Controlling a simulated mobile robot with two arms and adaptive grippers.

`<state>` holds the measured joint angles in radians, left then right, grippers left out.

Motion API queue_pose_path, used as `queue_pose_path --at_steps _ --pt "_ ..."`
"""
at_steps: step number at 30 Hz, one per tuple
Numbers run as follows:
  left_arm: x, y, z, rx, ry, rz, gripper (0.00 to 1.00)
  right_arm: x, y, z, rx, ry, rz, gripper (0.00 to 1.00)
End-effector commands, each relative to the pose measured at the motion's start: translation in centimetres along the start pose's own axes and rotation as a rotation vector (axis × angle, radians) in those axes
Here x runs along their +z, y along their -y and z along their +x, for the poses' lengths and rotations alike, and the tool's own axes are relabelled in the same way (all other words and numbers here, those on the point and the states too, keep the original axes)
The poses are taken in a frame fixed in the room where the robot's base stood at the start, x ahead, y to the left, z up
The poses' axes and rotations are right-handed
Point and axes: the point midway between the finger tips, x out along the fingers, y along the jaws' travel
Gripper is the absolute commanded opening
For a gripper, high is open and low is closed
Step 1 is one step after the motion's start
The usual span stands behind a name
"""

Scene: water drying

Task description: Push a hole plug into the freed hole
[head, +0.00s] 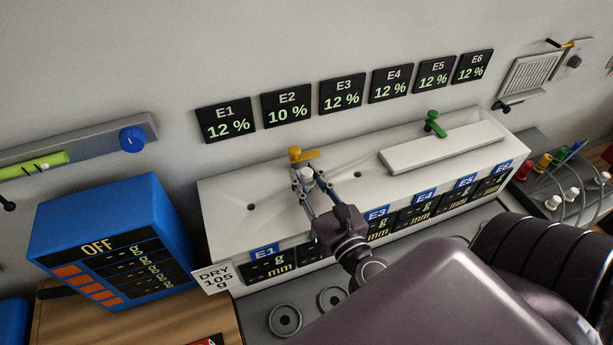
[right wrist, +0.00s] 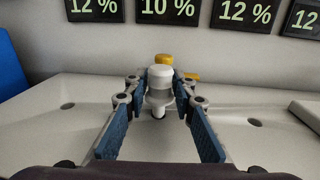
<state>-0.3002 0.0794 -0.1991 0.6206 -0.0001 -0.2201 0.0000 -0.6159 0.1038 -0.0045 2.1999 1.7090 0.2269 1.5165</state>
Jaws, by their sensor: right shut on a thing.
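A white hole plug (head: 306,174) with a grey lower part is between the fingertips of my right gripper (head: 311,188), over the white bench top (head: 226,190). In the right wrist view the plug (right wrist: 160,78) stands upright. The fingers of my right gripper (right wrist: 159,100) are shut on it from both sides. A yellow valve (head: 295,153) stands just behind the plug. My left gripper is not in view.
Open holes are in the bench top to the left (head: 251,206) and right (head: 358,174) of the plug. A long white cover (head: 445,145) and a green valve (head: 432,122) are further right. A blue box (head: 105,220) reading OFF stands left. Displays E1 to E6 hang behind.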

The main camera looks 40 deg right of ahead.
Motion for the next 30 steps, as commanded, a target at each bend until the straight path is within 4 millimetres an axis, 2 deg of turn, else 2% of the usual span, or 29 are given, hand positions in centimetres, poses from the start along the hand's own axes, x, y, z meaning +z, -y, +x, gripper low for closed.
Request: queue_pose_path --at_steps 29,30 --pt "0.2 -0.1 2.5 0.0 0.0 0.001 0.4 -2.6 0.0 0.0 0.0 0.0 0.0 0.09" --pt "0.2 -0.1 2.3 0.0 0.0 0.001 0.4 -2.4 0.0 0.0 0.0 0.0 0.0 0.28"
